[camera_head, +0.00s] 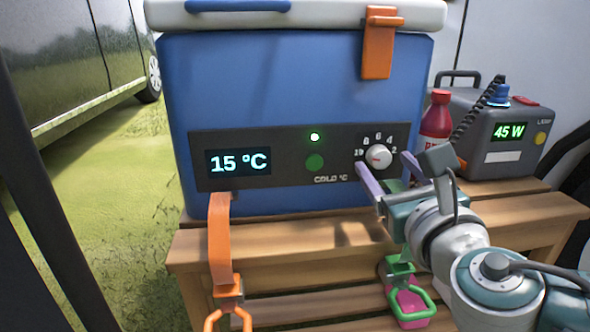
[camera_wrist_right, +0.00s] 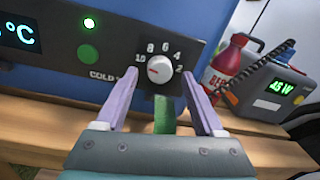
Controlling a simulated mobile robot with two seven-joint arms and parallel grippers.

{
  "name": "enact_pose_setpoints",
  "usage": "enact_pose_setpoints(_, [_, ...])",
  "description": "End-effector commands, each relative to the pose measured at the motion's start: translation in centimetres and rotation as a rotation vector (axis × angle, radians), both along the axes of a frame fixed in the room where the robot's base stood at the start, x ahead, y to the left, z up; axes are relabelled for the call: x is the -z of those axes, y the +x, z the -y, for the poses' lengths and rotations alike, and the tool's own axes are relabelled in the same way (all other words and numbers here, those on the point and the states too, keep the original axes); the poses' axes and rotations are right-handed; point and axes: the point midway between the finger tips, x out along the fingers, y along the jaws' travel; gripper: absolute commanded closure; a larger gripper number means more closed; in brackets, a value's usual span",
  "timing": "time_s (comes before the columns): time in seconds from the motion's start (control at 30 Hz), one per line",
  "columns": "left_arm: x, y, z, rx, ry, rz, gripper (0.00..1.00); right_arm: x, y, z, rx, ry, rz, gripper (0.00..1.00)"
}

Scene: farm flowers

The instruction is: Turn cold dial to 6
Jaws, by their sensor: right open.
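The cold dial (camera_head: 378,156) is a round white knob on the dark panel of a blue cooler (camera_head: 300,85). Its scale runs 10, 8, 6, 4, 2 from left to right. A short red mark on the knob points left, about at or below the 10. The display (camera_head: 238,162) reads 15 °C. My right gripper (camera_head: 388,168) is open, with lilac fingers just in front of and slightly below the dial. In the right wrist view the dial (camera_wrist_right: 160,72) shows between the two fingertips (camera_wrist_right: 160,79), with gaps on both sides. My left gripper is not in view.
The cooler stands on a slatted wooden table (camera_head: 190,245). A red bottle (camera_head: 436,122) and a grey power box (camera_head: 490,135) reading 45 W, with a coiled cord, stand right of it. An orange strap (camera_head: 221,240) hangs at the front left.

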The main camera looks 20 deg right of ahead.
Motion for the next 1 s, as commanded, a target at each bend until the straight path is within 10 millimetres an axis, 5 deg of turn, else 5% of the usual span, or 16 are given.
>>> enact_pose_setpoints(0.37, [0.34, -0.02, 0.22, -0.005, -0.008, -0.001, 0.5, -0.08, 0.7, 0.21, 0.0, 0.001, -0.001, 0.31])
enact_pose_setpoints(1.0, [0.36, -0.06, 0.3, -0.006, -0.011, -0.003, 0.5, -0.05, 0.67, 0.21, 0.0, 0.001, -0.001, 1.0])
